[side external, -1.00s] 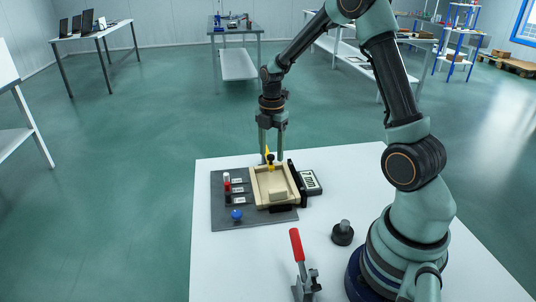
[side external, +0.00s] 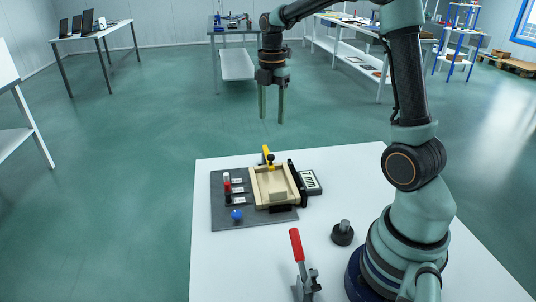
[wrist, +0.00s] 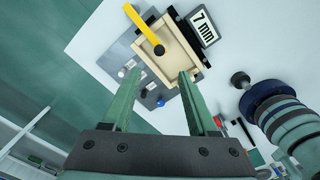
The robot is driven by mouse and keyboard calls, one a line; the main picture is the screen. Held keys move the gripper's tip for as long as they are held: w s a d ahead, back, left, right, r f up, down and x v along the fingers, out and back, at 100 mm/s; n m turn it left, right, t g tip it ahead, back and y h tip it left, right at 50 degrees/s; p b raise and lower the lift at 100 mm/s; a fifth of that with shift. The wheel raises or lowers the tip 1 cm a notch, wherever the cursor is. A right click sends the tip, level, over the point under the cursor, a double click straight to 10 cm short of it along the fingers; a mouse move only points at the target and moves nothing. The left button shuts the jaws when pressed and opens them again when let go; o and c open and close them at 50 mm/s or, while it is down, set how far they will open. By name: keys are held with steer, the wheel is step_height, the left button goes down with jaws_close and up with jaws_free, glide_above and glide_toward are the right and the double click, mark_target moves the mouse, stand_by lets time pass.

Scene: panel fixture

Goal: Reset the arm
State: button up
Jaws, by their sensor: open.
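My gripper (side external: 271,117) is open and empty, raised well above the back of the white table. Its two fingers also show apart in the wrist view (wrist: 155,95). Below it is the panel fixture, a grey plate (side external: 227,213) with a beige tray (side external: 286,201) on it. A yellow lever (side external: 266,153) stands at the tray's back edge; in the wrist view the yellow lever (wrist: 140,24) reaches out past the tray's edge. A blue knob (side external: 237,215) and red and white pieces (side external: 227,184) sit at the plate's left side.
A red-handled clamp (side external: 297,245) stands at the table's front. A black round knob (side external: 342,234) is close to my base. A display reading 7 mm (wrist: 204,25) sits beside the tray. The air around my gripper is clear.

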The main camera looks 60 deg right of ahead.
steer(key=s+a+r+m+t, duration=0.2)
steer(key=s+a+m, duration=0.3)
steer(key=a+m, duration=0.3)
steer(key=s+a+r+m+t, duration=0.2)
steer(key=s+a+m, duration=0.4)
steer(key=m, duration=0.4)
steer(key=shift+a+r+t, duration=0.4)
steer(key=shift+a+t, duration=0.4)
steer(key=shift+a, duration=0.05)
